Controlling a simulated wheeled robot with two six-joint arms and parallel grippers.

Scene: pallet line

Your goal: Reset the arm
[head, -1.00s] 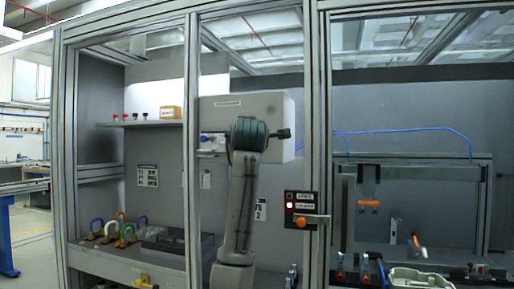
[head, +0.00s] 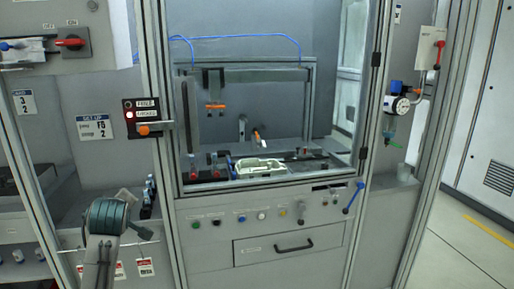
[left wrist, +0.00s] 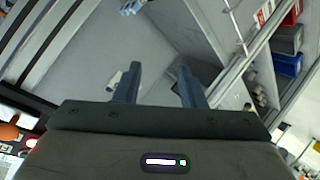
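My left arm (head: 104,225) rises at the lower left of the head view, in front of the grey cabinet. Its gripper cannot be made out there. In the left wrist view my left gripper (left wrist: 158,84) shows two dark blue fingers standing well apart. Nothing is held between them; a grey surface lies behind. My right arm and right gripper are in neither view.
A framed station with a pale casting (head: 260,168) inside stands ahead. Below are a button panel and a drawer (head: 288,246). A switch box (head: 147,117) sits on the left post, a pressure regulator (head: 398,105) at right. Open floor (head: 468,235) lies right.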

